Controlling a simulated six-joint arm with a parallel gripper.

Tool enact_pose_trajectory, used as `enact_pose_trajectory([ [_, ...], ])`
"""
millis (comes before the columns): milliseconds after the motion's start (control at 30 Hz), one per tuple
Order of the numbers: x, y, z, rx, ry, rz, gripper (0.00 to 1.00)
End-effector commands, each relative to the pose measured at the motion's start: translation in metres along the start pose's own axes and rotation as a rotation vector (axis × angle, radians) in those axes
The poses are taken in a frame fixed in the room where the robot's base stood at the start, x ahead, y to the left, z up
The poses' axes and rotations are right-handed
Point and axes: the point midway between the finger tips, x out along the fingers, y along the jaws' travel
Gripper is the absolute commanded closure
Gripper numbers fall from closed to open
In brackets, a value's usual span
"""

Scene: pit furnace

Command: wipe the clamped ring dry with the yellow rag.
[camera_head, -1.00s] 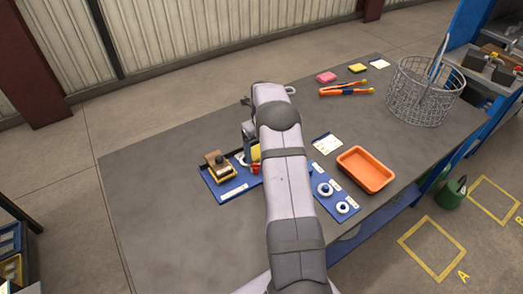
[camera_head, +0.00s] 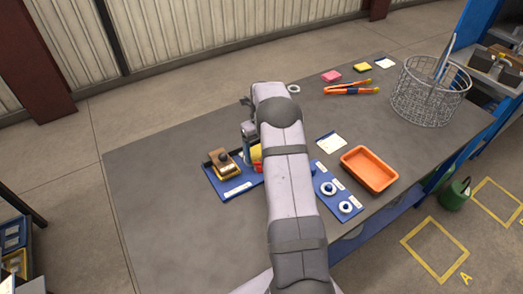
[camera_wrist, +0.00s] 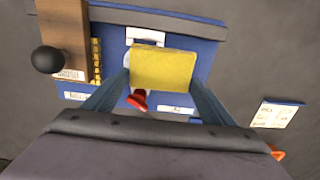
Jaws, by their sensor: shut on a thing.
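My gripper (camera_wrist: 158,88) is shut on the yellow rag (camera_wrist: 163,69), a flat block-like cloth between its two fingers in the wrist view. The rag is over the blue board (camera_wrist: 206,50), in front of a white clamp part (camera_wrist: 146,37) and a red handle (camera_wrist: 138,100). The rag covers most of the clamp, so the clamped ring cannot be made out clearly and contact cannot be told. In the head view my arm hides most of this spot; a bit of yellow rag (camera_head: 256,153) shows at its left edge.
A wooden block with a black knob (camera_wrist: 47,60) stands left of the rag. In the head view an orange tray (camera_head: 369,168), blue-and-white round parts (camera_head: 328,188), a wire basket (camera_head: 428,92) and orange tongs (camera_head: 348,88) lie to the right. The bench's left side is clear.

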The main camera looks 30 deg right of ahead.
Motion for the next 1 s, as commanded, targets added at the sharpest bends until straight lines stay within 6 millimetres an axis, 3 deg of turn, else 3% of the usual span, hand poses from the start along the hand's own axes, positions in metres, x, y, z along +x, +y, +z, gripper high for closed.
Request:
enact_pose_trajectory([
  [600, 0.003, -0.019, -0.002, 0.001, 0.006, 0.001, 0.40],
  [1000, 0.003, -0.020, -0.002, 0.000, 0.005, 0.000, 0.40],
])
